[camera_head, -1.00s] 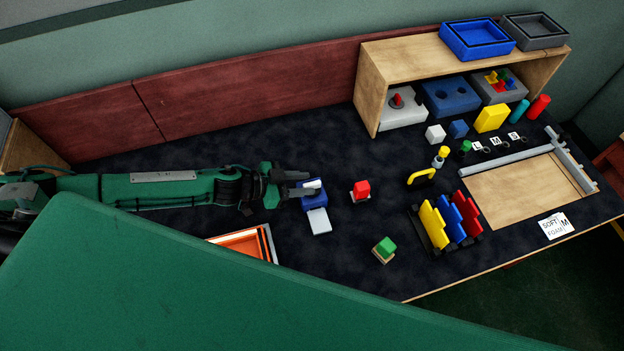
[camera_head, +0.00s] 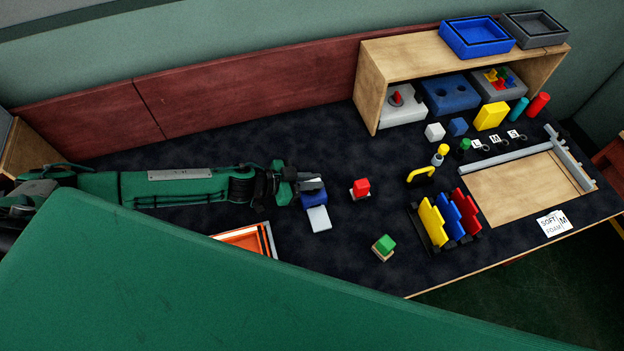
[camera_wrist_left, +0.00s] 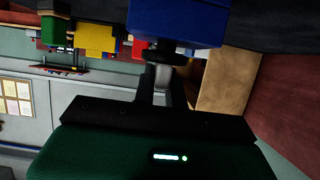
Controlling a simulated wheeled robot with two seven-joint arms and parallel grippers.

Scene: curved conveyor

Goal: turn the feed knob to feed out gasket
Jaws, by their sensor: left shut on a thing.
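The blue dispenser (camera_head: 313,199) stands on the dark table mid-left, with a light grey flat plate (camera_head: 319,219) at its front. My left gripper (camera_head: 311,181) reaches in from the left and is shut at the dispenser's upper part. In the left wrist view the blue body (camera_wrist_left: 178,22) fills the top, and a grey metallic knob (camera_wrist_left: 162,76) sits between the dark fingers below it. In the head view the fingers mostly hide the knob. I cannot make out any gasket coming out. My right gripper is not in view.
An orange tray (camera_head: 243,239) lies in front of my left arm. A wooden shelf (camera_head: 368,88) is at the back right. The table between dispenser and red block is clear.

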